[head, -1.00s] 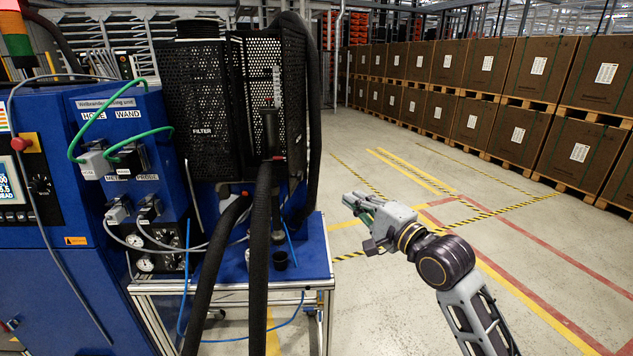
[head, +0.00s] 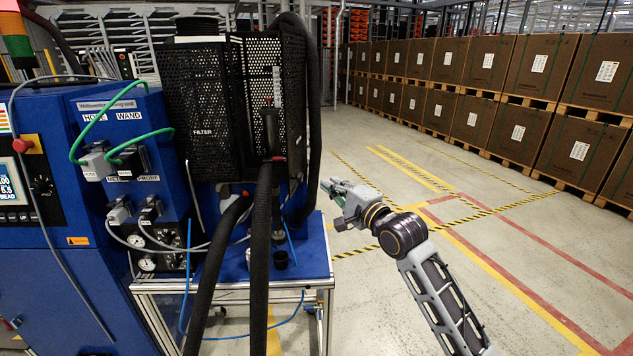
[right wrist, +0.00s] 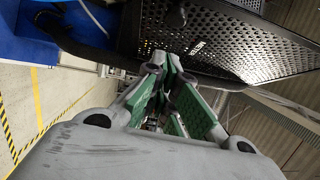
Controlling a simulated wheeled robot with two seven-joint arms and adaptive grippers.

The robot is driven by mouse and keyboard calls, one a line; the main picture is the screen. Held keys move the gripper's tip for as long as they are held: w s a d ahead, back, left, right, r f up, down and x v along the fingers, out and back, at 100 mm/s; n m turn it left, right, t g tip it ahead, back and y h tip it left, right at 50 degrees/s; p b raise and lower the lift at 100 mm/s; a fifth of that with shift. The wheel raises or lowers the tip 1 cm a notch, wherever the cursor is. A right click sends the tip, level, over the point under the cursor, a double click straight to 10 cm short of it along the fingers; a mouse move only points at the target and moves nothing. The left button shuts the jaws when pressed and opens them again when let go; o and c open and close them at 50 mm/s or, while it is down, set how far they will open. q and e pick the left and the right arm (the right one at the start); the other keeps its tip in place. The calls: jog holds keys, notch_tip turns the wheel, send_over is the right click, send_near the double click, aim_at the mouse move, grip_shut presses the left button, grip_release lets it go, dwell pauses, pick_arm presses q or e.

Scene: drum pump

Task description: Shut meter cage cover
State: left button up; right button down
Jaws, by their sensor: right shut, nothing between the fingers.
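A black perforated metal cage (head: 208,105) stands on the blue bench, with the word FILTER on its left part. In the right wrist view a perforated black panel (right wrist: 235,40) with a small white label fills the upper right, above and beyond my fingertips. My left gripper is out of view.
Thick black hoses (head: 262,240) hang in front of the cage and over the blue bench top (head: 312,250). A blue machine (head: 60,270) with green cables stands at the left. Floor on the right is clear; stacked boxes (head: 480,65) line the back.

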jog(key=shift+w+a+r+p, duration=0.1)
jog(key=shift+w+a+p, duration=0.25)
jog(key=shift+a, duration=0.75)
jog(key=shift+w+a+p, duration=0.1)
jog(key=shift+w+a, duration=0.45)
jog(key=shift+a, duration=0.5)
jog(key=shift+a, duration=0.15)
